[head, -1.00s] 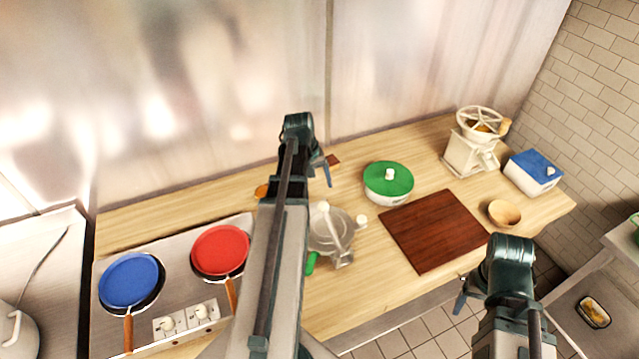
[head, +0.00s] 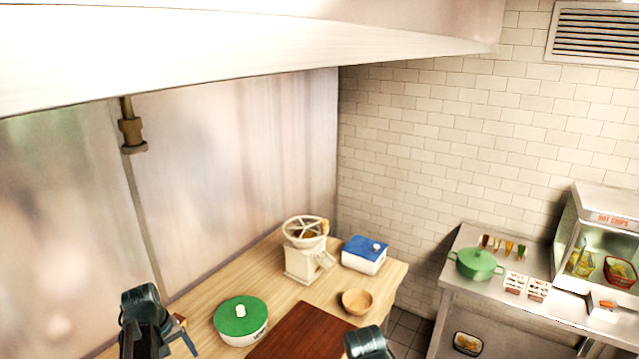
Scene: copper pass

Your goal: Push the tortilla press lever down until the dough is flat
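The tortilla press, its lever and the dough are not in view now. My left gripper (head: 158,325) is at the bottom left, over the wooden counter and left of a green-lidded pot. One bluish finger shows beside it, and its opening is hidden. My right gripper (head: 366,343) only just enters at the bottom edge, by the right side of the dark cutting board. Its fingers are out of the picture.
On the counter (head: 186,300) are the green-lidded pot (head: 241,321), cutting board (head: 300,340), hand mill (head: 303,262), blue-lidded box (head: 364,256) and wooden bowl (head: 357,301). A steel side counter (head: 462,240) with a green pot (head: 476,264) and glass warmer (head: 600,250) stands right.

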